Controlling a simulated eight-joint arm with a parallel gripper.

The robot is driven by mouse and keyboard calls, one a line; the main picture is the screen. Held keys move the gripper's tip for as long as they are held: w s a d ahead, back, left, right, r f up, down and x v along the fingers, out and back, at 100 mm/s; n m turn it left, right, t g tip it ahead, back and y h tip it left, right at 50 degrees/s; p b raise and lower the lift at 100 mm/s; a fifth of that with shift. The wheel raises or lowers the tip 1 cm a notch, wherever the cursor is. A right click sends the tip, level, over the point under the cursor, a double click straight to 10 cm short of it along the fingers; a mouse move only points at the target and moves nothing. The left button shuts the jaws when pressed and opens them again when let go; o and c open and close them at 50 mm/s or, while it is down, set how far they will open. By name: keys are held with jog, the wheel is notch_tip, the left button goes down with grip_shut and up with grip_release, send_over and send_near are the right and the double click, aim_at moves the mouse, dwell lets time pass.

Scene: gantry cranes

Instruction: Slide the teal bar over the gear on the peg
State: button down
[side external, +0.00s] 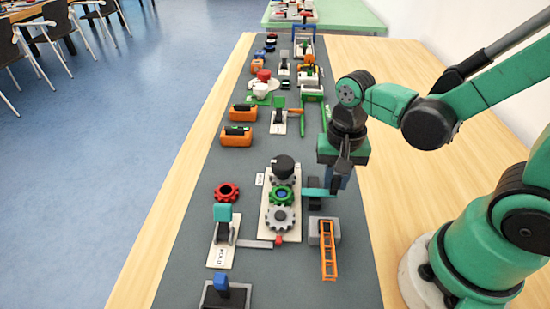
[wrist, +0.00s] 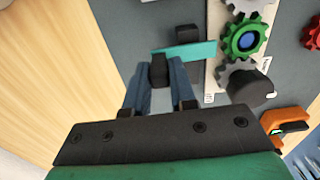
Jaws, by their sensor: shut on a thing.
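The teal bar (side external: 316,192) lies level just right of the gear board. It also shows in the wrist view (wrist: 197,50), where its right end reaches the board's edge, short of the green gear. The green gear (side external: 281,196) sits with a blue peg top (wrist: 247,41) at its centre, between two grey gears. My gripper (wrist: 160,68) is shut on the dark handle (wrist: 159,73) at the bar's outer end. In the side view my gripper (side external: 338,185) is low, right of the board, and its fingertips are partly hidden.
A black knob (side external: 283,163) stands over the far grey gear. A dark block (wrist: 187,33) is beside the bar. A red gear (side external: 228,192) lies left of the board. A grey block with an orange frame (side external: 328,247) is nearer the camera. Orange blocks (side external: 237,134) stand farther back.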

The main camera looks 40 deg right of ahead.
aim_at(316, 192)
jog(key=shift+w+a, duration=1.1)
jog(key=c, duration=0.6)
grip_release()
jog(key=shift+c, duration=0.2)
notch_tip(316, 192, up, 7)
jog(key=shift+d, duration=0.1)
jog(key=d+n+t, duration=0.1)
jog(key=n+t, duration=0.1)
jog(key=n, duration=0.1)
jog(key=d+r+n+t, duration=0.1)
jog(key=n+t, duration=0.1)
jog(key=n, duration=0.1)
jog(key=w+r+n+t, duration=0.1)
jog(key=n+t, duration=0.2)
jog(key=shift+w+d+r, duration=0.1)
jog(key=shift+d, duration=0.3)
